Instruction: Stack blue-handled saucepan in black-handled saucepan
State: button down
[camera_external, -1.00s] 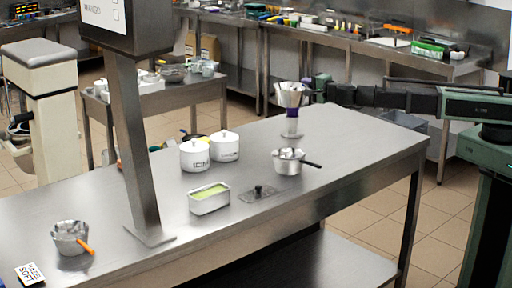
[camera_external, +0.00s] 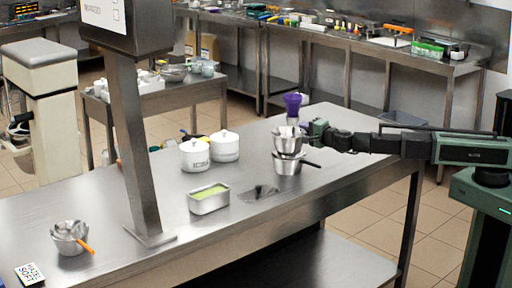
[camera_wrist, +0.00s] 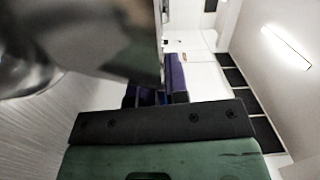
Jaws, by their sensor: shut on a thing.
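The black-handled saucepan (camera_external: 288,166) stands upright on the steel table, its black handle pointing right. A second metal saucepan (camera_external: 287,141), apparently the blue-handled one, is upright directly over it. Its bottom is at or just inside the lower pan's rim; I cannot tell whether they touch. My gripper (camera_external: 307,131) is shut on the upper pan's handle at its right side; the handle is mostly hidden in the external view. In the wrist view a blurred metal pan (camera_wrist: 90,30) fills the upper left, with dark blue-purple parts (camera_wrist: 177,78) near the jaw.
A purple-topped item (camera_external: 292,104) stands just behind the pans. An orange-handled pan (camera_external: 70,238) is at the front left. A grey post (camera_external: 137,150) rises from the table.

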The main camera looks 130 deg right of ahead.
jog(key=shift+f+b, duration=1.85)
jog(key=shift+f, duration=0.6)
jog(key=c, duration=1.1)
grip_release()
jog(key=shift+r, duration=0.2)
jog(key=s+a+p, duration=0.1)
jog(key=a, duration=1.1)
jog(key=shift+s+r, duration=0.4)
jog(key=shift+r, duration=0.05)
jog(key=shift+w, duration=0.1)
